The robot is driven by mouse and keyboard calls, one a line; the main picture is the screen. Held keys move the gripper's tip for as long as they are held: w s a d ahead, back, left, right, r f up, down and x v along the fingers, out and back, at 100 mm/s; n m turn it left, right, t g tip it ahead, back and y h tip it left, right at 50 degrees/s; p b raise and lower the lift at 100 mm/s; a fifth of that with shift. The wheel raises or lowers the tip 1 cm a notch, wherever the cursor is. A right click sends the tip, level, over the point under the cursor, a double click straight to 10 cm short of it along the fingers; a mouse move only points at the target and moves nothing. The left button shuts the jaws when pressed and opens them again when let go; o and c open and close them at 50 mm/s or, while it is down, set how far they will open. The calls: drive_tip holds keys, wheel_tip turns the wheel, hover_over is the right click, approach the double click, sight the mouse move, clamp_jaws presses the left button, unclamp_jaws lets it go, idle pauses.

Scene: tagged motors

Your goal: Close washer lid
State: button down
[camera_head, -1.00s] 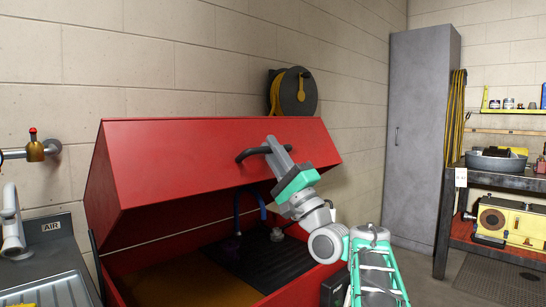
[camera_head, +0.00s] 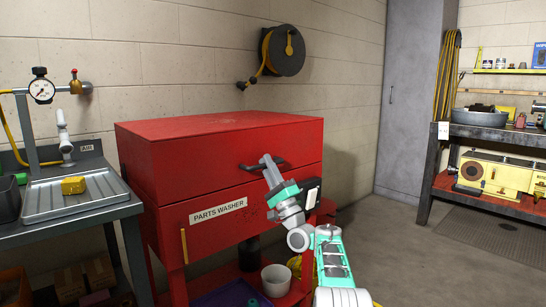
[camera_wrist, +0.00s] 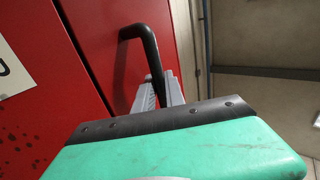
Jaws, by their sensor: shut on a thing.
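The red parts washer (camera_head: 205,222) stands against the wall with its label on the front. Its red lid (camera_head: 220,143) is down on the body, with a thin dark seam between them. A black bar handle (camera_head: 262,164) is on the lid's front. My gripper (camera_head: 267,163) is shut on this handle at its right part. In the wrist view the black handle (camera_wrist: 137,32) runs down between the grey fingers (camera_wrist: 160,92). My gripper's teal body hides the lower part of that view.
A sink bench (camera_head: 85,200) with a tray and a yellow block is on the left. A hose reel (camera_head: 288,50) hangs on the wall above. A grey cabinet (camera_head: 405,95) and a workbench (camera_head: 490,133) stand right. Open floor (camera_head: 400,250) lies between.

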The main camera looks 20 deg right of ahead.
drive_tip(key=shift+f, duration=0.8)
drive_tip(key=c, duration=1.4)
unclamp_jaws()
drive_tip(key=shift+d+h, duration=0.1)
drive_tip(key=shift+h, duration=0.2)
drive_tip(key=shift+r, duration=0.2)
drive_tip(key=v, duration=0.8)
